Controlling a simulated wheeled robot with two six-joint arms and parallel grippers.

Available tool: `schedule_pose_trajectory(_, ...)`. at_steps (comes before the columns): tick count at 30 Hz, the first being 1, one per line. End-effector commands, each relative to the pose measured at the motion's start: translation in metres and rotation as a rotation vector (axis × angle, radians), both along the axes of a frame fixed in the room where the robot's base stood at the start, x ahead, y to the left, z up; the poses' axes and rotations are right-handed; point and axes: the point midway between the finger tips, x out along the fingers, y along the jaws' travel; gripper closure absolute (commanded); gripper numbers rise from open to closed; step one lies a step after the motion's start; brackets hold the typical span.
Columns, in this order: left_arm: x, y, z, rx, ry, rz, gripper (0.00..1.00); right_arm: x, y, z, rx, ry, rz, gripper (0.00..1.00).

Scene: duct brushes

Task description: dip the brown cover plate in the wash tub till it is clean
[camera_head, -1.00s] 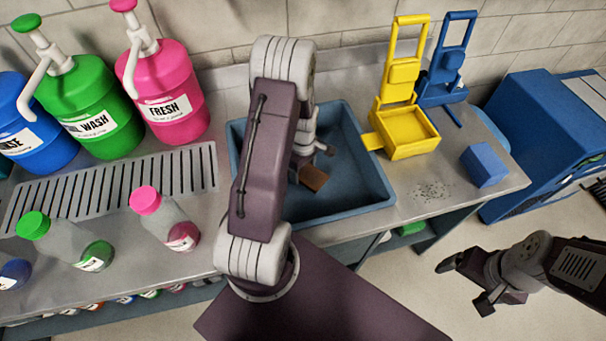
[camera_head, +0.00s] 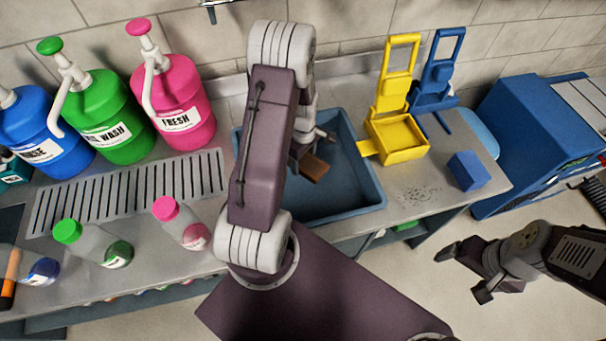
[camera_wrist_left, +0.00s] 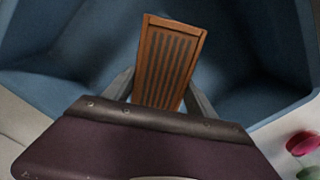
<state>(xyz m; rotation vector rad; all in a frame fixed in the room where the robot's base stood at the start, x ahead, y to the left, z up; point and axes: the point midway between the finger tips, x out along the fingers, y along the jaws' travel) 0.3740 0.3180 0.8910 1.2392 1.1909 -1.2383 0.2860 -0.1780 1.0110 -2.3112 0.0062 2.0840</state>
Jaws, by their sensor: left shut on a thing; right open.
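The brown cover plate (camera_head: 314,167) is a small slatted rectangle. It also shows in the left wrist view (camera_wrist_left: 168,62), with dark slots down its face. My left gripper (camera_wrist_left: 160,90) is shut on it, with one finger at each side of the plate. My left gripper and plate are over or inside the blue wash tub (camera_head: 372,192); I cannot tell whether the plate touches any liquid. My left arm hides part of the tub in the head view. My right gripper (camera_head: 464,270) is open and empty, off the counter's right front side.
A yellow stand (camera_head: 398,135) and a blue stand (camera_head: 434,85) stand right of the tub, near a blue block (camera_head: 467,171). Pump jugs, blue, green (camera_head: 112,120) and pink (camera_head: 178,108), line the back left.

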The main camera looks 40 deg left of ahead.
Motion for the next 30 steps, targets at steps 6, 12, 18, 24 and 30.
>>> schedule_pose_trajectory(6, 0.000, 0.000, 0.027, 0.001, -0.001, 0.000, 0.70, 0.000, 0.000, 0.025, 0.000, 0.000, 0.000, 0.13)
schedule_pose_trajectory(12, 0.000, 0.000, 0.047, 0.001, -0.002, 0.000, 0.70, 0.000, 0.000, 0.042, 0.000, 0.000, 0.000, 0.13)
schedule_pose_trajectory(18, 0.000, 0.000, 0.054, 0.001, -0.001, 0.000, 0.70, 0.000, 0.000, 0.049, 0.000, 0.000, 0.000, 0.13)
schedule_pose_trajectory(24, 0.000, 0.000, 0.053, 0.001, -0.001, 0.000, 0.70, 0.000, 0.000, 0.047, 0.000, 0.000, 0.000, 0.13)
schedule_pose_trajectory(30, 0.000, 0.000, 0.053, 0.001, -0.001, 0.000, 0.70, 0.000, 0.000, 0.047, 0.000, 0.000, 0.000, 0.13)
